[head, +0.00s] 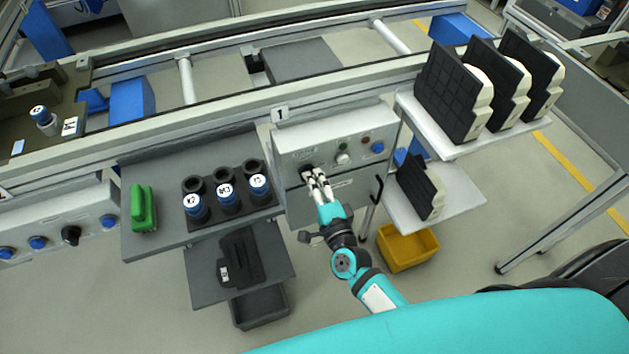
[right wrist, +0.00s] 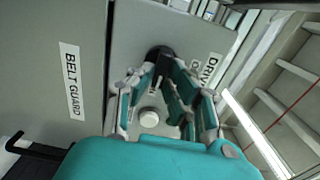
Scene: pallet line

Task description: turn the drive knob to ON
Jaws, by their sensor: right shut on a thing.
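The black drive knob (head: 306,168) is on the left of the grey control box's front (head: 325,152). In the right wrist view the knob (right wrist: 159,52) is beside a label that begins "DRIV". My right gripper (head: 312,174) reaches the box from below, and its fingers (right wrist: 160,66) are shut on the knob. The fingers cover part of the knob, and I cannot tell which setting it points to. My left gripper is not in view.
A white button (head: 343,158), small lamps and a blue button (head: 377,148) are right of the knob. Below is the belt guard panel (right wrist: 60,95) with a black handle (head: 377,189). A shelf with black-and-cream parts (head: 452,92) stands right; a shelf with labelled cups (head: 228,194) stands left.

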